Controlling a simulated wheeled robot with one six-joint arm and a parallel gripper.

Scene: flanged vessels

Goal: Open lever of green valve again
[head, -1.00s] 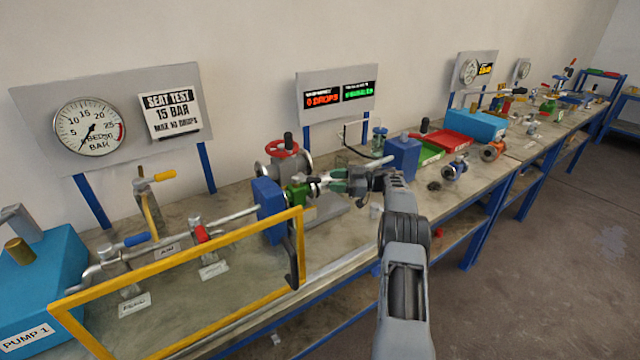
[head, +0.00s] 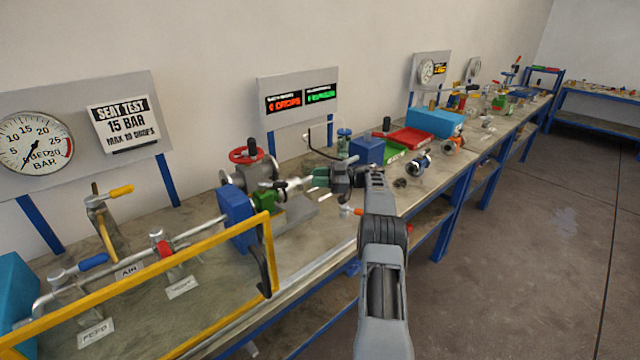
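The green valve (head: 268,197) sits between the blue block (head: 238,217) and a pale metal fitting (head: 293,186) at mid bench. Its lever cannot be clearly made out; it may be hidden or blurred among the metal parts there. My gripper (head: 325,187) is over the bench to the right of the green valve, close to the fitting. A dark green part shows at the gripper's front, and I cannot tell if it is held or only behind it. The finger gap is too small and blurred to read.
A yellow frame (head: 150,285) with a black handle stands along the bench front at left. A red handwheel (head: 246,156) rises behind the valve. A blue box (head: 366,152) and red tray (head: 408,138) stand farther right. The floor at right is clear.

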